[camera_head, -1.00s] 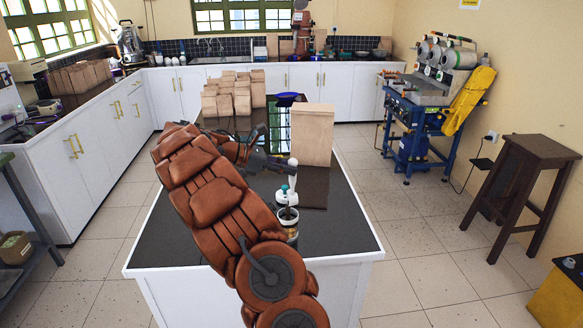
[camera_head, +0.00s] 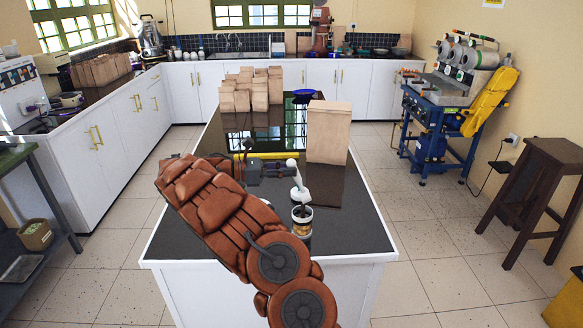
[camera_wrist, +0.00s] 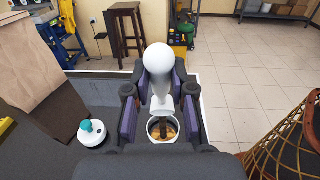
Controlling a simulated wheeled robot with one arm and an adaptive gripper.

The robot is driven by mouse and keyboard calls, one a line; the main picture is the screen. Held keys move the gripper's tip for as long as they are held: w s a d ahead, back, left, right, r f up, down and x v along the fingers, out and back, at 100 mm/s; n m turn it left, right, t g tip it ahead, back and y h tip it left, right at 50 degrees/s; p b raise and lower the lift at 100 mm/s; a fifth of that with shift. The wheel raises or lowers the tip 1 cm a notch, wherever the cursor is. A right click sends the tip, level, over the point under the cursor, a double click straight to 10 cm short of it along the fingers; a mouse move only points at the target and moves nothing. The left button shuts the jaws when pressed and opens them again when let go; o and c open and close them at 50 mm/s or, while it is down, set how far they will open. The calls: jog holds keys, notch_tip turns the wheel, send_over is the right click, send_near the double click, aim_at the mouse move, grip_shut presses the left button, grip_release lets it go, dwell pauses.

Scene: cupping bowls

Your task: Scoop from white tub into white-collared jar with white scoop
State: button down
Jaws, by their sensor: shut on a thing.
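My gripper (camera_head: 280,168) is shut on the white scoop (camera_head: 292,163). The scoop's round white end sits between the pads in the wrist view (camera_wrist: 158,58). The white-collared jar (camera_head: 302,213) stands near the front right of the dark table, just below and in front of the gripper. In the wrist view, its white rim (camera_wrist: 150,131) surrounds orange-brown contents. A dark brown part shows over that opening; I cannot tell whether it is inside. A low white tub (camera_wrist: 92,140) with a teal top stands left of the jar in the wrist view. The scoop's lower end is partly hidden.
A tall paper bag (camera_head: 328,133) stands behind the jar. Several more bags (camera_head: 250,90) stand at the far end near a blue bowl (camera_head: 304,93). A yellow bar (camera_head: 265,155) lies behind the gripper.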

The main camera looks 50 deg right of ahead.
jog(key=shift+w+a+f+g+h, duration=0.3)
jog(key=shift+w+a+g+h, duration=0.05)
jog(key=shift+g+h, duration=0.05)
jog(key=shift+b, duration=0.4)
dwell(0.9)
